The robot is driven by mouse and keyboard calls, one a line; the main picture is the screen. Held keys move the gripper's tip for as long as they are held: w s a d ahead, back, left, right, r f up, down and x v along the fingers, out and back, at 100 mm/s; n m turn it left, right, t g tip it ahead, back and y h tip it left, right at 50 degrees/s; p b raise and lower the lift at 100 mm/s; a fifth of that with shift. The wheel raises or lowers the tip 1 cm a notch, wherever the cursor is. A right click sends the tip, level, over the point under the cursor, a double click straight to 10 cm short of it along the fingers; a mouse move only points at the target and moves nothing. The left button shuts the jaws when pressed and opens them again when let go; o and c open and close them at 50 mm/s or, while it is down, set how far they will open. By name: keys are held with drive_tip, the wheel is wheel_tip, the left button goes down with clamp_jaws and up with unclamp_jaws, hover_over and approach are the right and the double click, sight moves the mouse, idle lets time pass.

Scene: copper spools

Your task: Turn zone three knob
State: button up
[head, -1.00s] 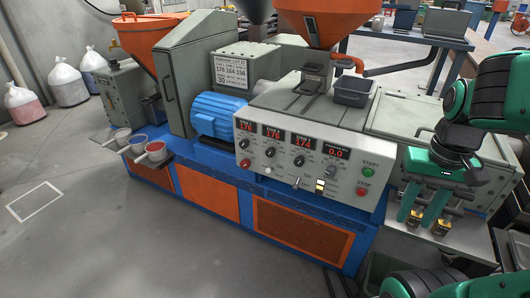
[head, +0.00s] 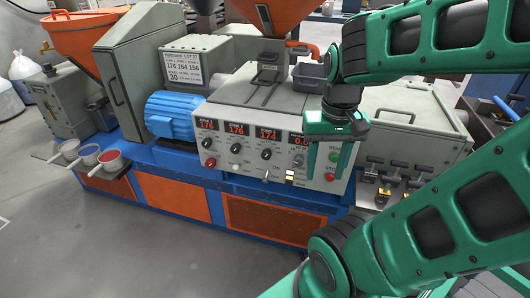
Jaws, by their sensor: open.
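The extruder's control panel (head: 240,162) faces me with a row of red displays above round knobs. The third zone's display (head: 267,135) appears to read 174, and the dark zone three knob (head: 266,154) sits below it. The zone two knob (head: 236,148) and zone one knob (head: 209,143) are to its left.
A red button (head: 330,177) is by my fingers. A grey knob (head: 298,160) lies between them and zone three. Small switches (head: 289,176) line the panel's lower edge. Brass-and-metal pieces (head: 385,191) stand at the right.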

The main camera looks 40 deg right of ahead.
drive_tip(key=w+f+m+t+h, duration=0.1)
drive_tip(key=w+f+m+h, duration=0.15)
drive_tip(key=w, duration=1.25)
drive_tip(key=m+t, duration=0.1)
drive_tip(key=t, duration=0.1)
approach(265, 152)
drive_tip(key=shift+h, duration=0.35)
drive_tip(key=x, duration=0.9)
drive_tip(key=shift+a+f, duration=0.2)
drive_tip(key=shift+f, duration=0.3)
drive_tip(key=shift+c, duration=0.7)
